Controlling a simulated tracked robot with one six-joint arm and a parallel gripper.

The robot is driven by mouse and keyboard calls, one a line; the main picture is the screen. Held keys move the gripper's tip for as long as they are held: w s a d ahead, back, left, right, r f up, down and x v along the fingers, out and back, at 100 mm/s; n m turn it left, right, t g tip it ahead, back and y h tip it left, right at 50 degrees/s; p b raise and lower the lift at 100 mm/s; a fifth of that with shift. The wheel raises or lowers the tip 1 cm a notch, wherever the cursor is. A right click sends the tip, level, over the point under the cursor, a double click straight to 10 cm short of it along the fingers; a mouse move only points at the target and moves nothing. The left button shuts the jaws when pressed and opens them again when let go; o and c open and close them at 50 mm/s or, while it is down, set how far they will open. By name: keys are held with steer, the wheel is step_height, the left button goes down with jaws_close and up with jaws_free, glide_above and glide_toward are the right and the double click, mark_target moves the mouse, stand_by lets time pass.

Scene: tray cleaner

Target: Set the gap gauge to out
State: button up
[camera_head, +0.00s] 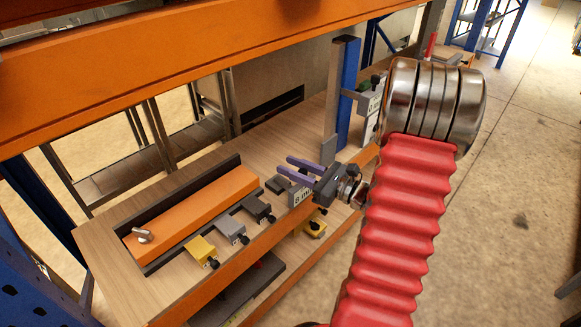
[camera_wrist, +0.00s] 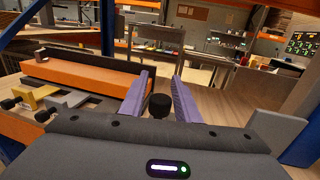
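My gripper (camera_head: 284,165) has two purple fingers held apart above the bench, pointing left. In the wrist view, a black round knob (camera_wrist: 160,105) shows between the open fingers (camera_wrist: 160,82), nearer their bases; I cannot tell whether they touch it. A small grey box with a printed or digital face (camera_head: 299,196) is partly hidden under my gripper. Yellow (camera_head: 201,250), grey (camera_head: 231,229) and dark (camera_head: 259,208) blocks with black knobs line the bench's front edge. I cannot tell which part is the gap gauge or its setting.
An orange bar (camera_head: 200,207) lies in a dark frame (camera_head: 155,264) with a small metal piece (camera_head: 142,236) on it. A blue post (camera_head: 348,90) with a grey labelled device (camera_head: 369,104) stands at the bench's far end. An orange rack beam (camera_head: 200,60) crosses above. Bare wood lies behind the frame.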

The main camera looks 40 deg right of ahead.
steer(key=shift+o, duration=1.1)
steer(key=v, duration=1.3)
steer(key=shift+s, duration=0.35)
steer(key=shift+d+f, duration=0.1)
steer(key=shift+d, duration=0.05)
